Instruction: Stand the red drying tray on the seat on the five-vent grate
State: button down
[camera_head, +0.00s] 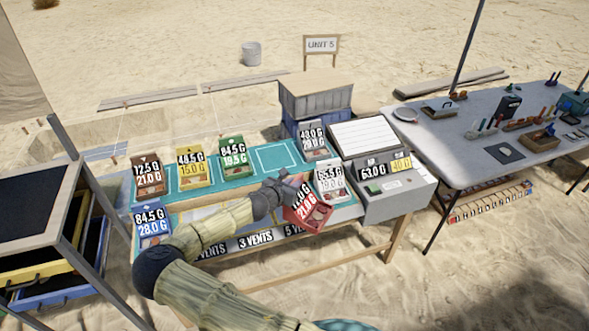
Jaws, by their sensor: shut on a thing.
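The red drying tray (318,216) is in the head view, tilted, near the front right of the work table. Its label is partly covered by my gripper (284,193), which is shut on the tray's upper left side. My arm crosses the front of the table and hides part of its surface. Front-edge signs read "3 VENTS" (256,240) and "5 V…" (293,229), the latter partly hidden below the red tray. I cannot tell whether the red tray touches the surface below. The five-vent grate and its seat are not clearly visible.
A white tray (331,196) stands close behind the red one. Brown (149,188), yellow (194,181), green (237,170) and grey (314,152) trays stand farther back; a blue tray (152,239) is front left. An outlined teal place (278,158) is empty. A grey weighing unit (385,190) is right.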

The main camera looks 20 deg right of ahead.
aim_at(298, 222)
jog(key=f+n+t+y, duration=0.1)
jog(key=f, duration=0.1)
jog(key=s+f+n+t+y, duration=0.1)
jog(key=f, duration=0.1)
jog(key=s+f+n+t+y, duration=0.1)
jog(key=f+n, duration=0.1)
jog(key=shift+s+a+f+y, duration=0.15)
jog(key=shift+a+f+y, duration=0.05)
jog(key=shift+f+y, duration=0.2)
jog(key=shift+s+d+f+n+t+y, duration=0.1)
jog(key=shift+s+f+n+t+y, duration=0.3)
jog(key=shift+s+n+y, duration=0.25)
jog(key=s+f+n+y+b, duration=0.1)
jog(key=s+n+y+b, duration=0.1)
jog(key=s, duration=0.1)
jog(key=s+f+n+y+b, duration=0.1)
jog(key=s, duration=0.1)
jog(key=shift+a+f+t+y, duration=0.25)
jog(key=shift+f+t, duration=0.05)
jog(key=shift+t, duration=0.1)
jog(key=s+f+n+y+b, duration=0.1)
jog(key=s+f+b, duration=0.2)
jog(key=f+b, duration=0.2)
jog(key=shift+a+f+n+y+b, duration=0.2)
jog(key=shift+a+n+y+b, duration=0.2)
jog(key=shift+b, duration=0.65)
